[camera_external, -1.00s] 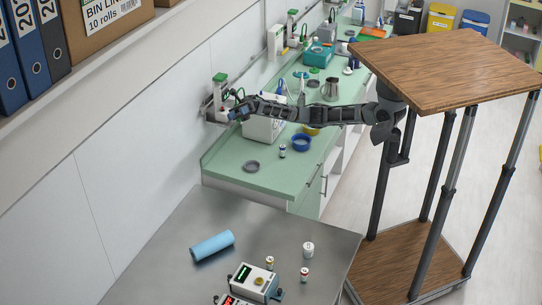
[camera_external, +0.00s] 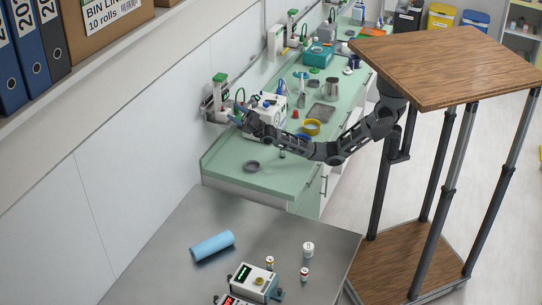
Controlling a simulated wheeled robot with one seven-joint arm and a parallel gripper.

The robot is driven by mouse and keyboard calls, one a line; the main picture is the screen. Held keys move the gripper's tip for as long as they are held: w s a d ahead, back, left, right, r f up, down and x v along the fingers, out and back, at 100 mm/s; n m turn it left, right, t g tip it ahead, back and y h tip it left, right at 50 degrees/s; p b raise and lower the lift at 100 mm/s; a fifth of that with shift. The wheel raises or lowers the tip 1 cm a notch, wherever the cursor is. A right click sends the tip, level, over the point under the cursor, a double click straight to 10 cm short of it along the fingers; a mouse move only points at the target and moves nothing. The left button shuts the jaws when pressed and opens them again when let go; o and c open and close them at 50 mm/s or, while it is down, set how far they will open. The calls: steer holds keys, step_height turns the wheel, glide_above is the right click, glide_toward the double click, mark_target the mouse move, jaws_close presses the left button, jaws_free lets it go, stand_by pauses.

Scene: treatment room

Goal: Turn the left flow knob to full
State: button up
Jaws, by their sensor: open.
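A wall unit with a green top (camera_external: 220,77) is mounted at the left end of the counter. I cannot pick out a knob on it for certain at this size. A white device (camera_external: 268,112) stands on the counter to its right, with small controls too small to read. My gripper (camera_external: 246,119) is at the left front of this device, below and right of the wall unit. It is open and looks empty. I cannot tell whether it touches the device, and my wrist hides part of its front.
Another green-topped wall unit (camera_external: 293,14) is farther back. A metal table (camera_external: 175,262) in front holds a blue roll (camera_external: 212,246) and small devices.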

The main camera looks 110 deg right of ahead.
mark_target(239, 118)
steer(key=s+a+f+m+g+h+p, duration=0.1)
steer(key=s+a+f+m+g, duration=0.15)
steer(key=f+m, duration=0.4)
steer(key=s+a+f+m+g+h, duration=0.1)
steer(key=s+f+m+g+h, duration=0.2)
steer(key=f, duration=0.6)
steer(key=s+a+f+m+g+p, duration=0.1)
steer(key=s+f+m+g, duration=0.15)
steer(key=f+m, duration=0.45)
steer(key=s+a+f+g+y, duration=0.2)
steer(key=s+a+f+y, duration=0.1)
steer(key=s+a+f, duration=0.2)
steer(key=shift+s+a+f+y, duration=0.3)
steer(key=shift+a+f, duration=0.2)
steer(key=shift+f, duration=0.1)
steer(key=shift+w, duration=0.1)
